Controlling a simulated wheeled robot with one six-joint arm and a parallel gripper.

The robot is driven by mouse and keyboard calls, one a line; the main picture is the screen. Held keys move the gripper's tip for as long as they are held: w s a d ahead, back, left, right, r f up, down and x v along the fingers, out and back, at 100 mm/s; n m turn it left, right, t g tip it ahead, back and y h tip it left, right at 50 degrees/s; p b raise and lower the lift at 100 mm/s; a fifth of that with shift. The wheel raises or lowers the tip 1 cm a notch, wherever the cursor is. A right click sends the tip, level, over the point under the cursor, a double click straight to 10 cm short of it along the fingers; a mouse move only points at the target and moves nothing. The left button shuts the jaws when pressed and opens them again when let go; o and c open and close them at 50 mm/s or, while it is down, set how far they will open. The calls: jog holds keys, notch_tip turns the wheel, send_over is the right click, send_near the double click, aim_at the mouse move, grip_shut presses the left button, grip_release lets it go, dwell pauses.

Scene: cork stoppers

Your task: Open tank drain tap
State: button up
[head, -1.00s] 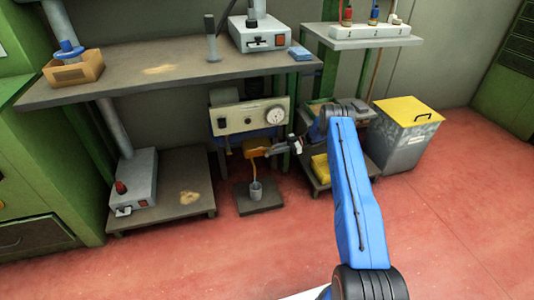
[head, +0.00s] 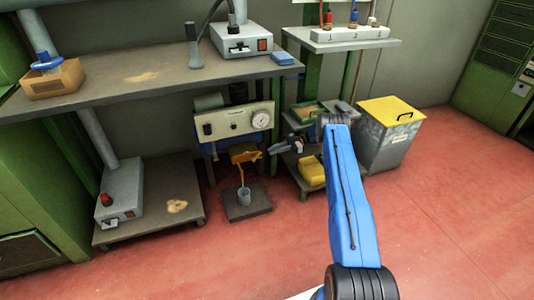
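A pale control panel (head: 228,125) with a round gauge (head: 261,120) is mounted under the long bench at the middle. Just below it sits an orange part (head: 244,154), and a thin orange line, hose or liquid, runs from it to a small grey cup (head: 244,192). I cannot pick out a tap for sure; it may be at this orange part. My gripper (head: 272,149) is at the right of the orange part, at about its height, close to it. Contact cannot be made out. Its fingers are too small and dark to tell whether they are open.
The cup stands on a low grey stand (head: 246,208). A low table (head: 170,200) carries a machine at left. The long bench (head: 150,85) hangs above. A yellow-lidded bin (head: 391,135) stands right. The red floor in front is free.

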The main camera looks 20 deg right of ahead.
aim_at(257, 157)
jog(key=a+y, duration=0.1)
jog(key=a, duration=1.2)
jog(key=shift+f, duration=0.45)
jog(key=shift+a, duration=0.1)
grip_shut()
